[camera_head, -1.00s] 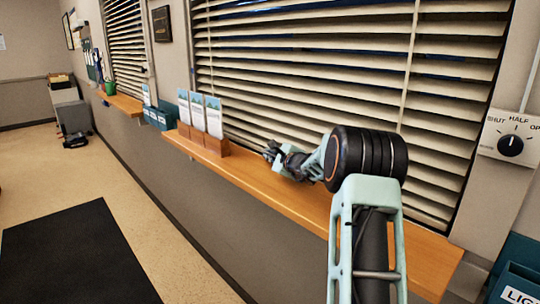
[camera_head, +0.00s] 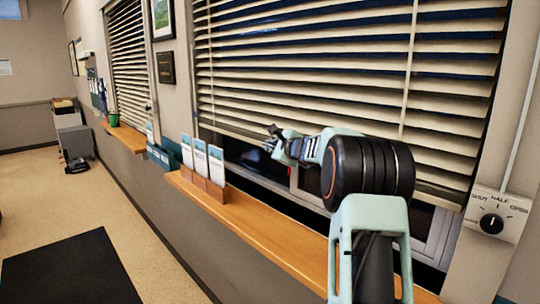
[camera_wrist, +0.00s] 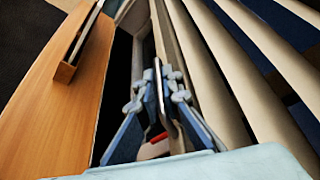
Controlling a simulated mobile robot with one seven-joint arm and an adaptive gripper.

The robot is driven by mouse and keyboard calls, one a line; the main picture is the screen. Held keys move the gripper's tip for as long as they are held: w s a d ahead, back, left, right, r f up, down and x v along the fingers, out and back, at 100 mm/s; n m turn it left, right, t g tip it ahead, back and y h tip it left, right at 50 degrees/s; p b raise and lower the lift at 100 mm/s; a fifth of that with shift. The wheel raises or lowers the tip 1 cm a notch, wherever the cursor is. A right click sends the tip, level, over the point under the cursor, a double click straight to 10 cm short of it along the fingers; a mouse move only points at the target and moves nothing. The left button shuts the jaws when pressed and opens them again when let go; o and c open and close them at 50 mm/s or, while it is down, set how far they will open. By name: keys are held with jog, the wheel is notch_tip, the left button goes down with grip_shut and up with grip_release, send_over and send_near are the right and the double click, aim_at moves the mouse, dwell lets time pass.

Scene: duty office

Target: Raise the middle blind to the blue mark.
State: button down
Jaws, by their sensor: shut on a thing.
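The large near blind (camera_head: 300,75) has cream slats and fills most of the head view. Its lower edge hangs clear of the wooden sill (camera_head: 260,232), with dark window glass and a pale frame showing below. My gripper (camera_head: 274,136) is at this lower edge, above the sill. A small red patch (camera_wrist: 158,138) shows behind the fingers. I cannot make out a blue mark.
A leaflet rack (camera_head: 204,185) stands on the sill to the left of my gripper. A dial marked shut, half and open (camera_head: 492,223) is on the wall at the right. A farther blind (camera_head: 127,55) hangs at the left. The floor has a dark mat (camera_head: 65,270).

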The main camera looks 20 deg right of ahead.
jog(key=shift+r+p, duration=0.9)
jog(key=shift+r, duration=1.25)
jog(key=c, duration=2.1)
grip_release()
jog(key=shift+f, duration=0.1)
jog(key=shift+s, duration=0.1)
jog(key=v, duration=1.2)
